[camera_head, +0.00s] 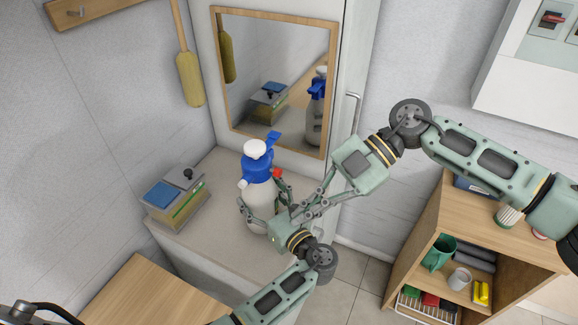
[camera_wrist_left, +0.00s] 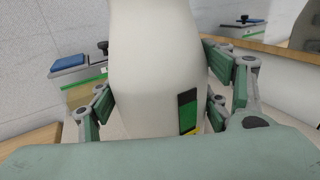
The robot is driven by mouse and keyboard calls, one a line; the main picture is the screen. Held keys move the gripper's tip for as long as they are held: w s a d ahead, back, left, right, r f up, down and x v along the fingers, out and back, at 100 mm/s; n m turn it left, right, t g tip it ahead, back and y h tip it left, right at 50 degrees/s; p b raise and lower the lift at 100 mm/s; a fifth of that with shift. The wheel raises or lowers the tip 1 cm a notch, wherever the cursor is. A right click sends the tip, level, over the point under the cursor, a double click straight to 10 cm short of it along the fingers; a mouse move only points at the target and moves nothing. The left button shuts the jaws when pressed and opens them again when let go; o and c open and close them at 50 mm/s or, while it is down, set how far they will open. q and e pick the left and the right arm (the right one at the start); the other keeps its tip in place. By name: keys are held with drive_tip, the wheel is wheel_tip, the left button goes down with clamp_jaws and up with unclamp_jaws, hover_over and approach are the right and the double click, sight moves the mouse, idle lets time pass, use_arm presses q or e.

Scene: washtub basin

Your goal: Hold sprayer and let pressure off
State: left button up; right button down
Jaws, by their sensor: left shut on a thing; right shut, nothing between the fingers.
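The sprayer has a white bottle (camera_head: 257,205), a blue head (camera_head: 257,168) with a white knob on top, and a small red part (camera_head: 278,173) on its right side. It stands upright on the pale counter. My left gripper (camera_head: 262,208) is shut around the bottle's body. In the left wrist view the white bottle (camera_wrist_left: 155,60) fills the middle, with a finger on each side. My right gripper (camera_head: 290,197) is shut and empty, just right of the bottle and below the red part. Its fingertips overlap my left gripper in the picture, so contact is unclear.
A box with a blue block and black knob (camera_head: 177,197) stands left on the counter (camera_head: 215,240). A wood-framed mirror (camera_head: 275,75) is behind the sprayer. A wooden shelf unit (camera_head: 440,215) with cups stands right. A wooden surface (camera_head: 150,295) lies front left.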

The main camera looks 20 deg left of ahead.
sight(278, 173)
drive_tip(key=w+r+n+t+h, duration=0.1)
drive_tip(key=w+r+n+t, duration=0.2)
drive_tip(key=n, duration=0.6)
drive_tip(key=w+r+n+t+h, duration=0.1)
drive_tip(key=w+r+n+t, duration=0.3)
drive_tip(key=r+n+t, duration=0.3)
drive_tip(key=shift+w+d+r+n, duration=0.15)
drive_tip(key=shift+d+r+n, duration=0.25)
drive_tip(key=shift+n, duration=0.7)
drive_tip(key=shift+f, duration=0.1)
drive_tip(key=x, duration=1.4)
drive_tip(key=shift+w, duration=0.1)
